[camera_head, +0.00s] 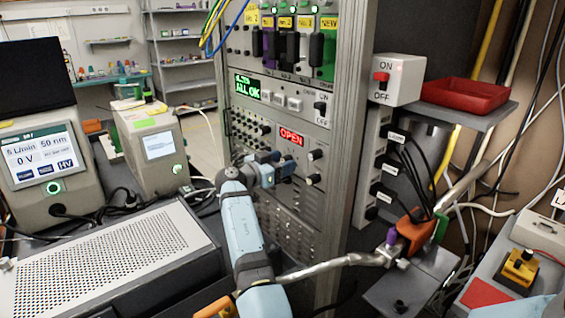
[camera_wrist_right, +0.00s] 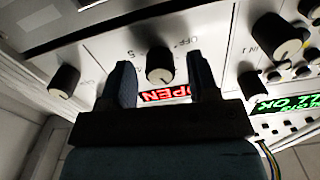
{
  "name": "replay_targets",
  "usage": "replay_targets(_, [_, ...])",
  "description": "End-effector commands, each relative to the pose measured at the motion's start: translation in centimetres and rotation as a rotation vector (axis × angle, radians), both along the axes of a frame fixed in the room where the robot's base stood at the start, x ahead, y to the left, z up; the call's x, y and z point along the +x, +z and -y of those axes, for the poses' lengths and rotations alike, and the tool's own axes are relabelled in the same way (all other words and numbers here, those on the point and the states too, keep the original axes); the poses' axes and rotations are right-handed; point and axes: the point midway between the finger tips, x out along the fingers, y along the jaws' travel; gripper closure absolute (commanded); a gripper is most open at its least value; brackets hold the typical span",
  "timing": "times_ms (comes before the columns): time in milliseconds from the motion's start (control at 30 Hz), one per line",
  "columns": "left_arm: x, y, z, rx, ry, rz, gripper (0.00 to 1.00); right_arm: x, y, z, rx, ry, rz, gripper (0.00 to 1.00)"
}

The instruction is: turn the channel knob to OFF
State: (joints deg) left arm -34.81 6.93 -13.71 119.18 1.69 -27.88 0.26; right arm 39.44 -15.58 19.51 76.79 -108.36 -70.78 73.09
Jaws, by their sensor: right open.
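A round knob (camera_wrist_right: 160,70) with a pale face and dark sides sits on the rack panel. In the right wrist view it lies between the two fingers of my right gripper (camera_wrist_right: 159,66). The fingers are apart, with visible space on both sides of the knob; I cannot tell whether either touches it. An OFF label (camera_wrist_right: 186,41) is printed beside the knob. Its pointer setting is not clear. In the head view my right gripper (camera_head: 288,166) is at the panel, below the red OPEN display (camera_head: 291,137), and hides this knob. My left gripper is not in view.
Other knobs stand at both sides in the wrist view, a left one (camera_wrist_right: 64,79) and a right one (camera_wrist_right: 277,37). The rack post (camera_head: 351,120) rises right of the panel. A perforated box (camera_head: 110,260) stands at lower left. A red tray (camera_head: 465,96) sits at right.

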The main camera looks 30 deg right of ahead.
Motion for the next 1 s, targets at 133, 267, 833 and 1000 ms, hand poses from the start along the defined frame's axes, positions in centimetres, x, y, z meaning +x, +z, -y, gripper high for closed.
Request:
replay_targets(133, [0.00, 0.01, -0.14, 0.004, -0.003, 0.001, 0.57, 0.00, 0.00, 0.00, 0.000, 0.000, 0.000, 0.71])
replay_targets(267, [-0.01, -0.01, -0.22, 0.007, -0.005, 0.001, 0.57, 0.00, 0.00, 0.00, 0.000, 0.000, 0.000, 0.95])
replay_targets(833, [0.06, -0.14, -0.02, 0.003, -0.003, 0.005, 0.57, -0.01, -0.02, 0.03, -0.017, 0.001, -0.183, 0.94])
replay_targets(1000, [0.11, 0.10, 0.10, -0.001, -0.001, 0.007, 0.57, -0.01, 0.07, 0.07, -0.029, 0.000, -0.335, 0.94])
